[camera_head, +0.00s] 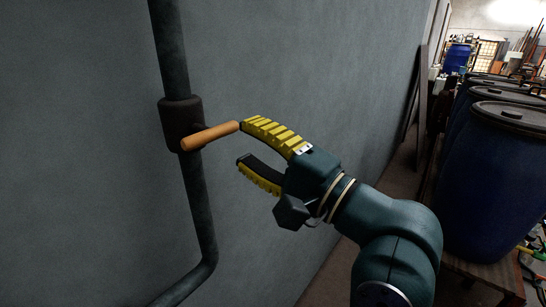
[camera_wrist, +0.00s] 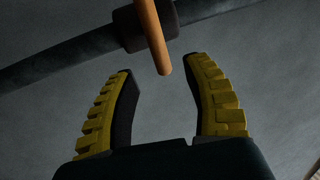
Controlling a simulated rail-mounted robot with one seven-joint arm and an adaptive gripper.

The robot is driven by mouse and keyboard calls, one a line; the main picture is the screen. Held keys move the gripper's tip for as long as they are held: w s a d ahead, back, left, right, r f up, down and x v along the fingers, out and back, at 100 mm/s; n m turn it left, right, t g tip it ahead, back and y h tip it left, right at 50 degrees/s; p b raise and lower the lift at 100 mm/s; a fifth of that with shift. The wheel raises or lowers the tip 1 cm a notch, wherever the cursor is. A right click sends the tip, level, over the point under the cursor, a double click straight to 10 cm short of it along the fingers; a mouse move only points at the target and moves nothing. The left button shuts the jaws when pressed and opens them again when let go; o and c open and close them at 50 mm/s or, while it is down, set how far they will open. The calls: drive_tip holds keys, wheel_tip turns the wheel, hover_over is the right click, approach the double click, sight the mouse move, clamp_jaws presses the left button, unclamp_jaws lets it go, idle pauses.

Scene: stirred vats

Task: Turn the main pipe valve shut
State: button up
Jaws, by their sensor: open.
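The main pipe valve is a dark collar (camera_head: 180,121) on a grey vertical pipe (camera_head: 196,190), with an orange lever handle (camera_head: 212,136) pointing right and slightly up in the head view. My gripper (camera_head: 240,143) is open, its yellow ribbed fingers close to the free end of the handle. In the head view the upper finger's tip appears at the handle's end; contact cannot be told. In the wrist view the handle (camera_wrist: 155,40) comes down from the top edge, its end between the fingertips (camera_wrist: 160,66) and apart from both. The collar (camera_wrist: 131,29) lies behind it.
A flat grey wall (camera_head: 90,150) stands behind the pipe. The pipe bends toward the lower left. Several blue drums (camera_head: 495,180) stand on a wooden platform (camera_head: 470,270) at the right. Dark boards (camera_head: 417,95) lean on the wall further back. The space around the handle looks clear.

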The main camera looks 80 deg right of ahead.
drive_tip(key=v, duration=0.6)
idle(0.3)
